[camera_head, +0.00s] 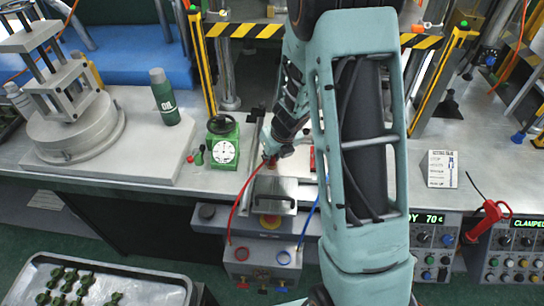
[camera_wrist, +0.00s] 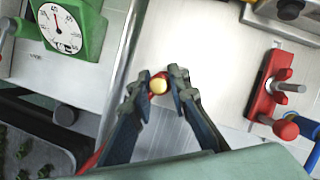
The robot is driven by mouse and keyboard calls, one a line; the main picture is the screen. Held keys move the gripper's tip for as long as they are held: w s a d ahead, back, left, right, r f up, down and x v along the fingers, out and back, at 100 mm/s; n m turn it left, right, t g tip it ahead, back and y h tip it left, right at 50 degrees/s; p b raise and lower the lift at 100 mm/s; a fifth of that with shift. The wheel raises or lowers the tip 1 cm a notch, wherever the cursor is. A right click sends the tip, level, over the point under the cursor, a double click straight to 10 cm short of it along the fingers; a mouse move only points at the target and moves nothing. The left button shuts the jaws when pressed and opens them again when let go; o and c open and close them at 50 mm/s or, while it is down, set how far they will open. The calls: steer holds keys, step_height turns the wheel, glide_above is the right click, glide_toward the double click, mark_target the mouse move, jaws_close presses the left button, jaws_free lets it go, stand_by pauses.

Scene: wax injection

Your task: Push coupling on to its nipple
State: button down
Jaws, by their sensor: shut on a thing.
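My gripper (camera_wrist: 160,82) is shut on the coupling (camera_wrist: 158,86), a small round piece with a yellowish end and red around it. The red hose (camera_head: 236,205) runs from a box below the bench edge up to my gripper (camera_head: 270,160) in the head view. The coupling is over or in front of a pale metal plate (camera_wrist: 200,45); I cannot tell the gap. The nipple that belongs to it cannot be made out. A red block (camera_wrist: 263,92) with a metal pin (camera_wrist: 290,87) and a red knob lies to the right, apart from my gripper.
A green dial gauge (camera_head: 222,142) stands left of my gripper, with a green oil bottle (camera_head: 165,98) beyond. A blue hose (camera_head: 308,215) rises from the same grey box (camera_head: 262,255). Yellow-black striped bars (camera_head: 245,30) cross behind. My arm hides much of the bench's middle.

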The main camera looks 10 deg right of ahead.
steer(key=c, duration=1.7)
jaws_free()
steer(key=shift+c, duration=0.2)
steer(key=v, duration=1.2)
